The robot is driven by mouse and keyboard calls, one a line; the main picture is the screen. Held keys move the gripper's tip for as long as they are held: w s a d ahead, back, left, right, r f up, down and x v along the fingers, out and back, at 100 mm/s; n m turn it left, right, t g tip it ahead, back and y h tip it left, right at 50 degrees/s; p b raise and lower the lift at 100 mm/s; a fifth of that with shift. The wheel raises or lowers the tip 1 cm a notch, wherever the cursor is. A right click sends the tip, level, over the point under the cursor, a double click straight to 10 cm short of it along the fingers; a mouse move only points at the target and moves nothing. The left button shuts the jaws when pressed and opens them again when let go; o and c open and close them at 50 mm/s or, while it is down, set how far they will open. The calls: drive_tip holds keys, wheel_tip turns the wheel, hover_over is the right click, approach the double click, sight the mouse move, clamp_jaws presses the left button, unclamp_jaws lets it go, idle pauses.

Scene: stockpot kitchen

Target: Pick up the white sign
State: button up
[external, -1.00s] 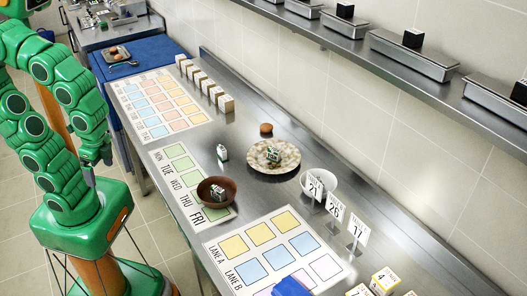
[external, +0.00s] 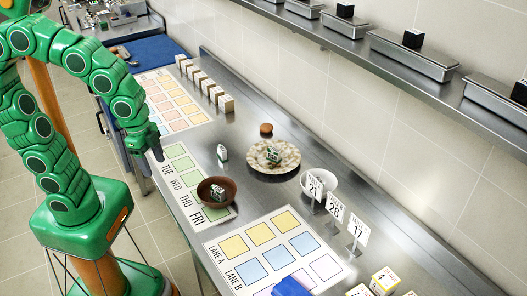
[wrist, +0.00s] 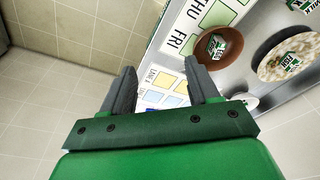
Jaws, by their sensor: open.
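Three white number signs stand on small stands at the right side of the steel counter: 21 (external: 314,187), 26 (external: 335,207) and 17 (external: 358,231). The frames do not show which is the task's white sign. Sign 21 stands in front of a white bowl (external: 331,184). My gripper (external: 157,156) is over the counter's left edge, near the weekday mat, well left of the signs. In the wrist view my gripper (wrist: 158,76) is open with nothing between its fingers. No sign can be made out there.
A brown bowl (external: 206,190) holding a small carton, an upright carton (external: 222,153) and a speckled plate (external: 287,163) lie between my gripper and the signs. A lane mat (external: 214,247), a blue object (external: 290,287) and numbered boxes (external: 385,280) are in front. A shelf (external: 350,47) runs along the wall.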

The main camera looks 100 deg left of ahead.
drive_tip(key=w+a+m+h, duration=0.1)
drive_tip(key=w+a+h, duration=0.1)
drive_tip(key=w, duration=0.8)
drive_tip(key=w+a+m+h, duration=0.1)
drive_tip(key=w+a+m, duration=0.1)
drive_tip(key=w, duration=0.7)
drive_tip(key=m+t+h, duration=0.3)
drive_tip(key=h, duration=0.3)
hover_over(318, 179)
drive_tip(key=s+d, duration=0.6)
drive_tip(key=s, duration=0.1)
wheel_tip(318, 179, down, 7)
drive_tip(key=w+a+f+m, duration=0.1)
drive_tip(key=a+f, duration=0.1)
drive_tip(key=a, duration=0.2)
drive_tip(key=w+a+f+m+t, duration=0.1)
drive_tip(key=a+f, duration=0.2)
drive_tip(key=a, duration=0.1)
drive_tip(key=w+a+f+m+h, duration=0.1)
drive_tip(key=a+f, duration=0.2)
drive_tip(key=a, duration=0.1)
drive_tip(key=shift+f+m+t, duration=0.15)
drive_tip(key=shift+m+t, duration=0.15)
drive_tip(key=shift+t, duration=0.1)
drive_tip(key=shift+x, duration=3.95)
clamp_jaws()
